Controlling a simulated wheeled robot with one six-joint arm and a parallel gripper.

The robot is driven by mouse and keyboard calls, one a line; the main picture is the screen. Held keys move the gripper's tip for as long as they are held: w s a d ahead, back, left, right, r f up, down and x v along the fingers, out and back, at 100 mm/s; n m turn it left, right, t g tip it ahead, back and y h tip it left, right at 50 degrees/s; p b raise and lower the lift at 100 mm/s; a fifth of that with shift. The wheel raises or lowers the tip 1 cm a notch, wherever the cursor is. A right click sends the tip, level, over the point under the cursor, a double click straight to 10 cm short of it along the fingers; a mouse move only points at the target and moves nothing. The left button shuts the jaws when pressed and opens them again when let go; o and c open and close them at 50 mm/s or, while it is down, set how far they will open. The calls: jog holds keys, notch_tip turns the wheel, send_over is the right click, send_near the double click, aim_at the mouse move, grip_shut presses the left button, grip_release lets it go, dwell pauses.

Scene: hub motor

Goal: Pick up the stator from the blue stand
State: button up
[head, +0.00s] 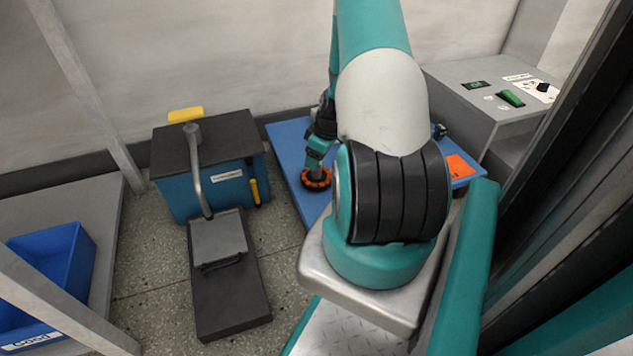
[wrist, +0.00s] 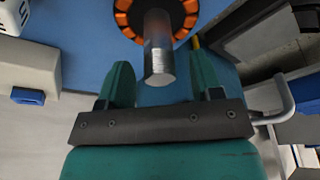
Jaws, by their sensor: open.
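The stator is an orange and black ring (head: 317,179) with a metal shaft, on the blue stand (head: 286,140). In the wrist view, the ring (wrist: 125,17) shows at the top and its bare grey shaft (wrist: 158,52) points toward my gripper (wrist: 161,78). The gripper is open, with one green finger on each side of the shaft's end. Gaps show between the shaft and both fingers. In the head view my gripper (head: 316,156) is just above the ring, and my arm hides part of the stand.
An orange sheet (head: 460,166) lies at the stand's right end. A grey console (head: 500,95) with a green switch stands at the right. A teal and black bench with a lever (head: 195,165) is left of the stand. A blue bin (head: 65,262) sits far left.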

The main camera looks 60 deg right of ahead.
jog(key=b+x, duration=0.1)
jog(key=x, duration=0.1)
jog(key=shift+f, duration=0.3)
jog(key=shift+r, duration=0.1)
grip_shut()
